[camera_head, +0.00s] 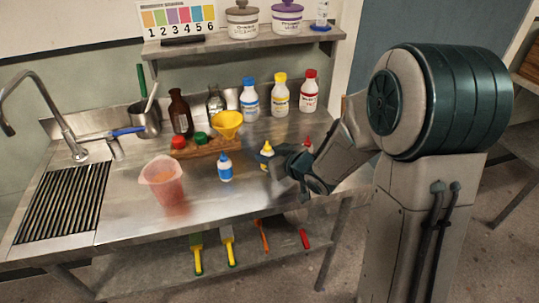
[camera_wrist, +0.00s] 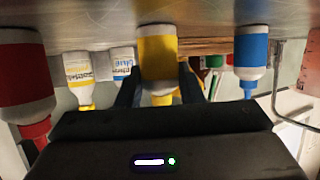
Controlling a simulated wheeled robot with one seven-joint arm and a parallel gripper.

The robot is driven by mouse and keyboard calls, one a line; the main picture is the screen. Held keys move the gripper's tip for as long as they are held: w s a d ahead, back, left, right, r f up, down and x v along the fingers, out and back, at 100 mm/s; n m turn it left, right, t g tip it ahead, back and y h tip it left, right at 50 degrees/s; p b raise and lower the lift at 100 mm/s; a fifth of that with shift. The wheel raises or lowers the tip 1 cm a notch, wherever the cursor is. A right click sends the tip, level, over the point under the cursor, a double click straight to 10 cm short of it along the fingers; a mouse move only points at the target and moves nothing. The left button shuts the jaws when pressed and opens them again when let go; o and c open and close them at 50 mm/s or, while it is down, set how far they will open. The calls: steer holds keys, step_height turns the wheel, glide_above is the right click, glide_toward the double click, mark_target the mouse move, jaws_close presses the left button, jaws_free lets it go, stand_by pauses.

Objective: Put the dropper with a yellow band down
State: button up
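The dropper with a yellow band (camera_head: 267,153) is a small white bottle with a yellow cap, near the right part of the steel counter. My gripper (camera_head: 279,163) reaches it from the right. In the wrist view, which is upside down, the yellow-banded dropper (camera_wrist: 158,45) is between my two dark fingers (camera_wrist: 160,84), which lie close against its sides; they look shut on it. It is upright, its base at or very near the counter; I cannot tell if it touches. A blue-banded dropper (camera_head: 225,168) stands to its left. A red-banded dropper (camera_wrist: 22,72) stands on the other side.
A pink translucent beaker (camera_head: 163,181) stands at the front left. Behind are a wooden rack (camera_head: 205,150) with red and green caps, a yellow funnel (camera_head: 228,122), a brown bottle (camera_head: 180,113) and several labelled bottles. Bare counter (camera_head: 205,205) lies in front of the blue dropper.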

steer(key=o, duration=0.4)
steer(key=shift+c, duration=0.2)
steer(key=shift+r, duration=0.1)
